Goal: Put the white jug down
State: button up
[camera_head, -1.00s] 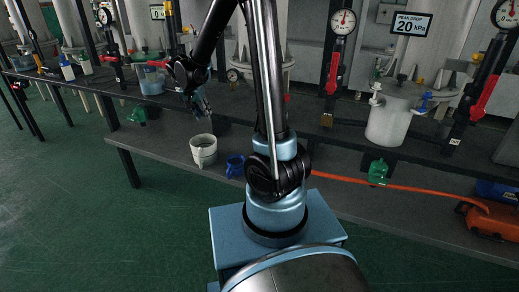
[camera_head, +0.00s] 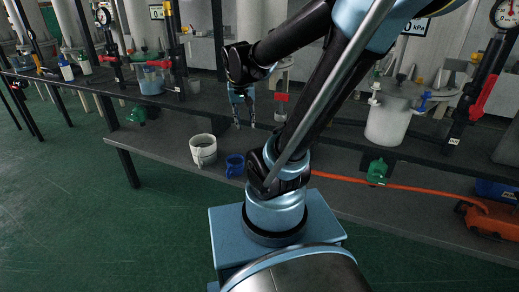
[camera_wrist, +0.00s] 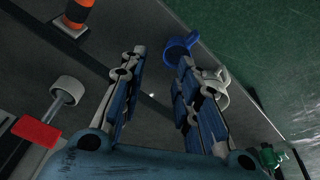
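The white jug (camera_head: 203,150) stands upright on the lower dark shelf in the head view, left of a small blue jug (camera_head: 235,165). In the wrist view the white jug (camera_wrist: 219,77) is partly hidden behind the right finger, and the blue jug (camera_wrist: 180,48) shows just beyond the fingertips. My gripper (camera_head: 242,121) hangs fingers down, behind and to the right of the white jug, apart from it. In the wrist view my gripper (camera_wrist: 160,58) has its fingers spread with nothing held between them.
A long dark bench (camera_head: 333,147) with pipes, gauges and a lidded grey pot (camera_head: 388,122) runs behind. An orange hose (camera_head: 400,187) crosses the lower shelf to the right. A red-handled valve (camera_wrist: 38,131) and an orange-and-black object (camera_wrist: 76,14) lie left of the fingers. The green floor is clear.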

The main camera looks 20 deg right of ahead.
jog(key=s+d+f+n, duration=0.1)
jog(key=s+f, duration=0.1)
jog(key=s, duration=0.4)
jog(key=s+d+f+n+y, duration=0.1)
jog(key=s+f, duration=0.2)
jog(key=s, duration=0.3)
jog(key=shift+s+d, duration=0.25)
jog(key=shift+s, duration=0.05)
jog(key=shift+f, duration=0.1)
jog(key=shift+w+f, duration=0.2)
jog(key=shift+w, duration=0.3)
